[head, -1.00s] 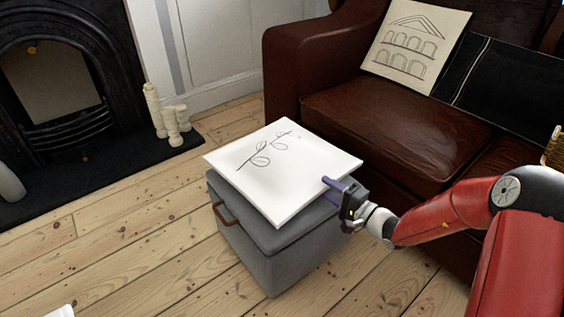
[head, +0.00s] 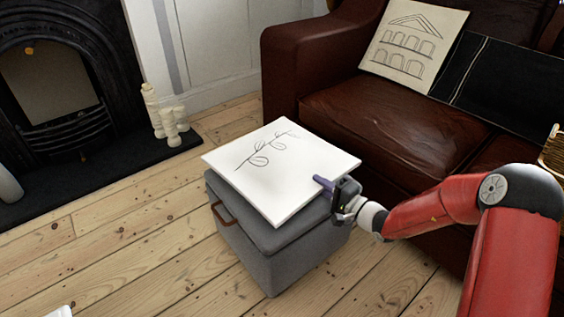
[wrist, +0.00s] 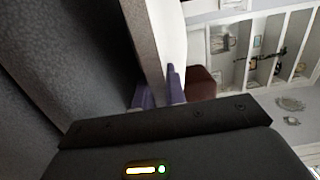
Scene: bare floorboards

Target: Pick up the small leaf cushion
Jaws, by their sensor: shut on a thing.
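The small leaf cushion (head: 285,172) is white and square with a leafy sprig drawn on it. In the head view it lies nearly flat on top of the grey ottoman (head: 268,250), overhanging its edges. My gripper (head: 325,186) is at the cushion's right edge, one purple finger showing over the top. In the wrist view the cushion's edge (wrist: 151,45) runs between the purple fingers (wrist: 158,88), and my gripper is shut on it. The lower finger is hidden in the head view.
A brown leather sofa (head: 375,118) stands close behind the ottoman, with a building-print cushion (head: 408,48) and a black cushion (head: 505,85) on it. A black fireplace (head: 60,85) and cream candles (head: 167,118) are at the left.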

